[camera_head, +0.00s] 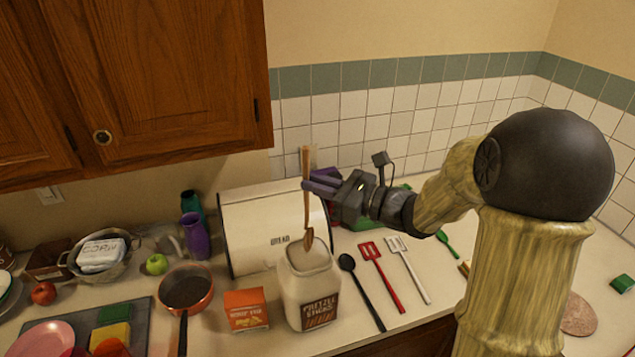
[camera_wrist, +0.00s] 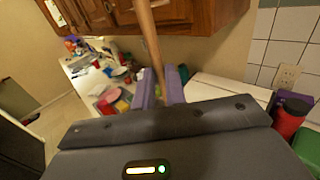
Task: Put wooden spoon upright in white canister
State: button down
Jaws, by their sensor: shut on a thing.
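My gripper (camera_head: 322,187) is shut on the wooden spoon (camera_head: 305,170) and holds it nearly upright. The spoon's bowl end points down, at about the mouth of the white canister (camera_head: 297,287); whether it is inside the rim I cannot tell. The canister is a cream-white jar with a "pretzel sticks" label and an open top, standing on the counter. In the wrist view the spoon's handle (camera_wrist: 149,35) runs down between the purple fingers (camera_wrist: 162,88). The canister is hidden there.
A white bread box (camera_head: 245,235) stands behind the canister and an orange box (camera_head: 246,309) to its left. A black spoon (camera_head: 362,290), red spatula (camera_head: 381,277) and white spatula (camera_head: 408,268) lie to its right. A wooden cabinet (camera_head: 150,70) hangs above left.

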aim_at(309, 232)
jog(key=shift+f+b, duration=6)
jog(key=shift+f, duration=1.15)
jog(key=c, duration=1.4)
grip_release()
jog(key=shift+o, duration=0.2)
jog(key=shift+d, duration=0.1)
jog(key=shift+s+d, duration=0.1)
jog(key=shift+d, duration=0.2)
jog(key=b+v, duration=0.3)
jog(key=v, duration=1.3)
jog(key=shift+s+d, duration=0.2)
